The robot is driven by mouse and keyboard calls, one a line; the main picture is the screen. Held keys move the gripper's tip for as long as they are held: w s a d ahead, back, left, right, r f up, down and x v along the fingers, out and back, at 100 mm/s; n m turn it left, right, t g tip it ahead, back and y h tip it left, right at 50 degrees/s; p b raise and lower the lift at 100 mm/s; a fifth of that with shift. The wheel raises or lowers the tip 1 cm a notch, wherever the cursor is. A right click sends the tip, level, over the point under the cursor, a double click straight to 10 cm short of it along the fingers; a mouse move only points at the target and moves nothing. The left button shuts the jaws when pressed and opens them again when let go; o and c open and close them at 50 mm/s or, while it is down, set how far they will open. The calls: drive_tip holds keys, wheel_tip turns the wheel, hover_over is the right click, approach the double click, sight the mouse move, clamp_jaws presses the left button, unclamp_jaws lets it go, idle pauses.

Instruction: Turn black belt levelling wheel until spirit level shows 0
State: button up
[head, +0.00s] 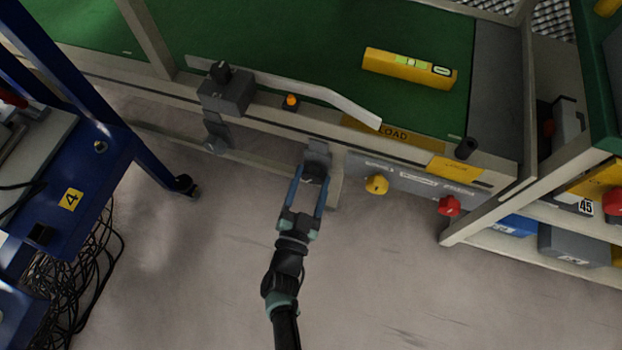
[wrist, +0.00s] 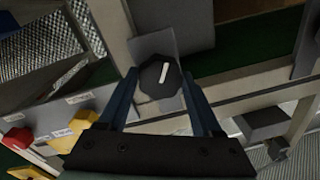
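The black levelling wheel (head: 314,173) sits on a grey bracket at the front edge of the conveyor. In the wrist view the wheel (wrist: 160,80) is many-sided, with a white mark tilted slightly right of vertical. My gripper (head: 308,182) reaches it from the front, its blue fingers spread on either side of the wheel. In the wrist view the gripper (wrist: 160,85) has its fingertips beside the wheel; firm contact cannot be told. The yellow spirit level (head: 408,72) lies tilted in the picture on the green belt (head: 300,40). Its bubble is too small to read.
A yellow knob (head: 376,184) and a red knob (head: 449,206) stick out to the right of the wheel. A grey box with a black knob (head: 220,72) is at left. A blue frame (head: 95,165) stands far left, cables below. Floor in front is clear.

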drive_tip(key=o, duration=0.5)
drive_tip(key=shift+c, duration=0.2)
drive_tip(key=p+v, duration=0.3)
drive_tip(key=v, duration=1)
